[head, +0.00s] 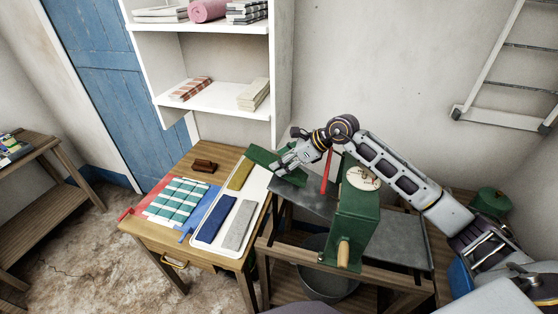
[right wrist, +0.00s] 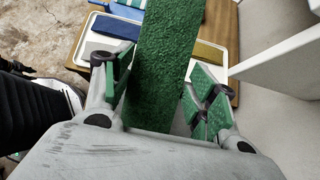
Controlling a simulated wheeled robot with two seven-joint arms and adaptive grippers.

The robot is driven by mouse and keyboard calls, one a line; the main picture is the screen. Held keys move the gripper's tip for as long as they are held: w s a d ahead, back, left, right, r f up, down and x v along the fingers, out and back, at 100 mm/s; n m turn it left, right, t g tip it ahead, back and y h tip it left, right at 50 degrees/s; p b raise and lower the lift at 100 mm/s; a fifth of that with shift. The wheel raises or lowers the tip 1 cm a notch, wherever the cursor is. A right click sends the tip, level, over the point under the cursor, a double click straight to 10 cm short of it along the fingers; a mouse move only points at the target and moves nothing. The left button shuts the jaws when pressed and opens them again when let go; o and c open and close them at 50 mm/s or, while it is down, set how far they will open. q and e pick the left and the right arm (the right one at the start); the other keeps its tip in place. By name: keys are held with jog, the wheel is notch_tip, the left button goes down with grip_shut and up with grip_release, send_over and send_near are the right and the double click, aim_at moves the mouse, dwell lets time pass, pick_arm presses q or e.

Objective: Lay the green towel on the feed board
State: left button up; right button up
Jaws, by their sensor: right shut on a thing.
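The green towel (head: 261,156) is a long folded strip at the back right corner of the white tray in the head view. My right gripper (head: 283,164) is shut on it. In the right wrist view the towel (right wrist: 166,50) runs between the two fingers of my right gripper (right wrist: 162,95) and out ahead. Whether its far end touches the tray cannot be told. A dark grey board (head: 308,203), seemingly the feed board, sticks out left from the green machine (head: 358,222), just right of the gripper. Its bare surface shows. My left gripper is not in view.
The white tray (head: 222,243) on the wooden table holds blue (head: 216,219), grey (head: 236,227) and olive (head: 240,175) towels. A checked cloth (head: 178,202) and brown brush (head: 205,165) lie left. A red lever (head: 326,172) stands beside the machine. Shelves (head: 205,98) rise behind.

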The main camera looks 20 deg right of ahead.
aim_at(294, 171)
jog(key=shift+s+d+f+b, duration=0.55)
jog(key=shift+d+f+b, duration=0.1)
jog(key=shift+d+b, duration=0.15)
jog(key=shift+d, duration=0.1)
jog(key=o, duration=1.3)
jog(key=shift+o, duration=0.2)
jog(key=shift+s+f, duration=0.1)
jog(key=shift+v, duration=1)
jog(key=v, duration=1)
